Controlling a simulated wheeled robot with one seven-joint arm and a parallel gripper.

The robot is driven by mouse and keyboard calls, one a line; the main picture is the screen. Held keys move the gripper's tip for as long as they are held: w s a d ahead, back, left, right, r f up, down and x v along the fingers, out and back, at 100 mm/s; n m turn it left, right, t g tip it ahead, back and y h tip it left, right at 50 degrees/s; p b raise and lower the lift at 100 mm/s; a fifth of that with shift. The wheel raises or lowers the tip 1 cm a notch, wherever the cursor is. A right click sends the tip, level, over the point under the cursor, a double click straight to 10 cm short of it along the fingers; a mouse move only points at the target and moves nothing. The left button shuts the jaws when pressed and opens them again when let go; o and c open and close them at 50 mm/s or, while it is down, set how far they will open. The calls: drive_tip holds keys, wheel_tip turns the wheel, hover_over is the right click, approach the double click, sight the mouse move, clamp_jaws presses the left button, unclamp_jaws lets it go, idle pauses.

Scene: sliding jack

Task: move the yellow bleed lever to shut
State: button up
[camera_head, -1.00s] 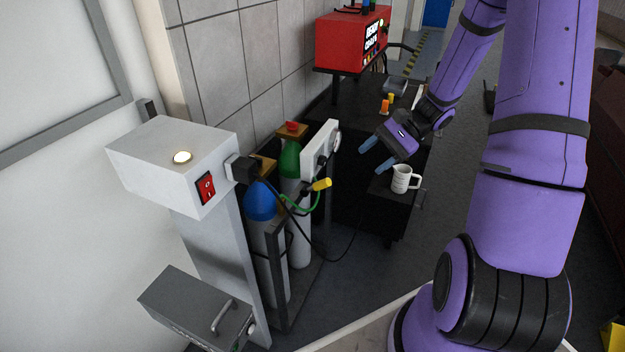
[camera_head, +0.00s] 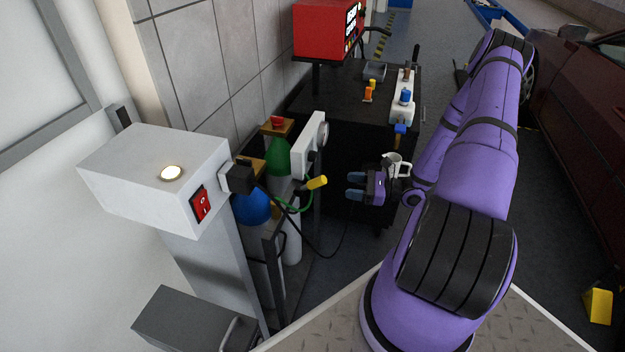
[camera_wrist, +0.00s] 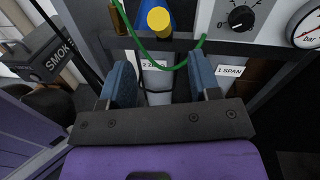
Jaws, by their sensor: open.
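The yellow bleed lever (camera_head: 317,183) shows as a short yellow handle sticking out by the white gauge panel (camera_head: 309,143), beside the gas bottles. In the wrist view its round yellow end (camera_wrist: 158,20) faces me near the top middle, just above a green hose. My gripper (camera_head: 354,186) is open and empty, a little to the right of the lever and apart from it. In the wrist view the two blue fingers (camera_wrist: 162,78) are spread wide, with the lever end beyond them. The lever's base is hidden.
A blue-topped bottle (camera_head: 252,206) and a green-topped bottle (camera_head: 278,156) stand in a rack. The green hose (camera_wrist: 182,62) and a black cable (camera_head: 325,255) hang close by. A dark cart (camera_head: 340,80) stands beyond.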

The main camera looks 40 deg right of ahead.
sight(319, 181)
drive_tip(key=x, duration=1)
drive_tip(key=shift+w+a+f, duration=0.1)
drive_tip(key=shift+w+a, duration=0.15)
drive_tip(key=shift+a, duration=0.05)
clamp_jaws()
